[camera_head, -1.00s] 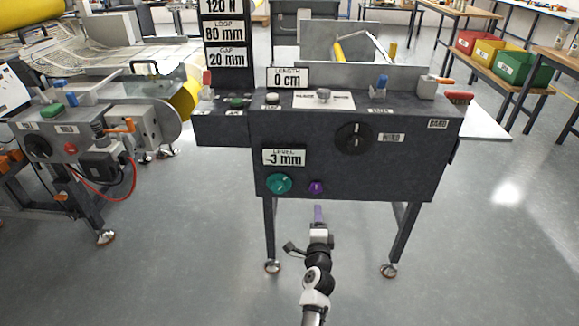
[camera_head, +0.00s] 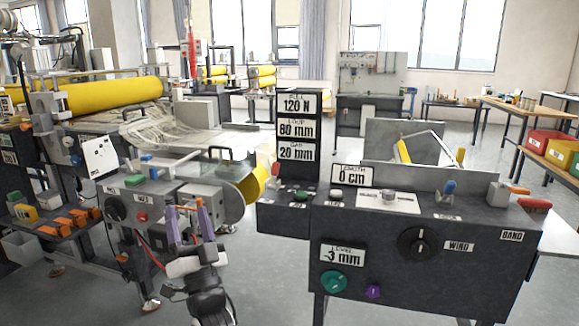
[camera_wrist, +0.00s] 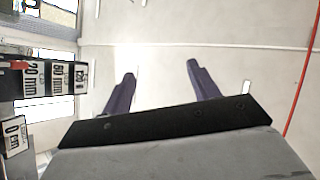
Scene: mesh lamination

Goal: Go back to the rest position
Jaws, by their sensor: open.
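My gripper (camera_head: 187,226) is raised in front of the machines at the lower left of the head view, its two purple fingers pointing up. The fingers are apart with nothing between them. In the wrist view the gripper (camera_wrist: 158,85) also shows open and empty, against a pale background of wall or ceiling. The dark winding console (camera_head: 415,255) stands to the right of my gripper, apart from it. It carries a black dial (camera_head: 418,243), a teal knob (camera_head: 334,282) and a purple knob (camera_head: 373,291).
The laminating machine with a yellow roll (camera_head: 112,94) stands at the left behind my gripper. A black display column (camera_head: 297,135) rises from the console. Red and green bins (camera_head: 562,152) stand on a bench at the far right. Open floor shows between the machines and the back wall.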

